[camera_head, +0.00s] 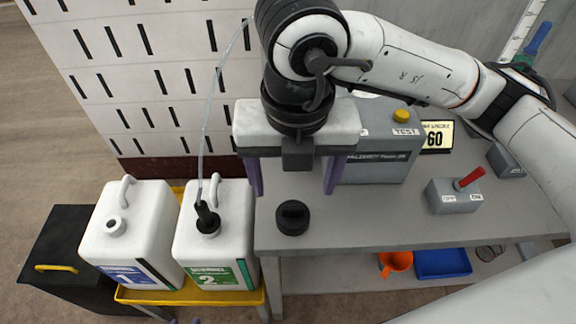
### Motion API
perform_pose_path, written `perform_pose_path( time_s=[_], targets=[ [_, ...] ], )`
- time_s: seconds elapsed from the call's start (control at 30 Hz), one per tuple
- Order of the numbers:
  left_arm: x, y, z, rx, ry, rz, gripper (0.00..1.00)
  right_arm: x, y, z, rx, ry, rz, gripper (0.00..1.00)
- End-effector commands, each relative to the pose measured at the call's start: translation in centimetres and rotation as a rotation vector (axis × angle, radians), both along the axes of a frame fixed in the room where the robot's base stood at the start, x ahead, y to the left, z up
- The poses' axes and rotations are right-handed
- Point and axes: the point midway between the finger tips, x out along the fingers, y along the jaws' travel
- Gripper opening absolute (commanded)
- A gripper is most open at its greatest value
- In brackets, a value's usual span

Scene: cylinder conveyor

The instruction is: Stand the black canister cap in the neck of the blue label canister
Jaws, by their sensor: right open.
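The blue label canister (135,235), white and marked 1, stands at the left with its neck (115,227) open and bare. The black canister cap (292,217) lies on the left end of the grey table. My right gripper (293,182) is open above the table, its two purple fingers wide apart. It is empty, and the cap shows below the gap between the fingers.
A green label canister (215,240), marked 2, stands right of the blue one, with a tube in its black fitting. Both stand in a yellow tray (185,293). A grey box (385,160) and a red-lever switch box (455,195) stand on the table (390,215).

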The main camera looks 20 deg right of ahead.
Motion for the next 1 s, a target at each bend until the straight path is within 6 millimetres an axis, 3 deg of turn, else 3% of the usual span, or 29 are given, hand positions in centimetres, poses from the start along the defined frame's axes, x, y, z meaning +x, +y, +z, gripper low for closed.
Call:
perform_pose_path(
  time_s=[0.5,0.7,1.0],
  targets=[
    [-0.3,0.0,-0.7,0.001,0.007,-0.001,0.31,0.8,-0.3,-8.2,0.000,0.007,0.002,0.71],
    [-0.3,-0.1,-0.6,0.001,0.007,-0.003,0.31,1.0,-0.3,-9.6,0.002,0.006,0.003,0.71],
    [-0.2,-0.1,-0.5,0.000,0.005,-0.002,0.31,1.0,-0.3,-9.8,0.003,0.004,0.004,0.71]
  ],
)
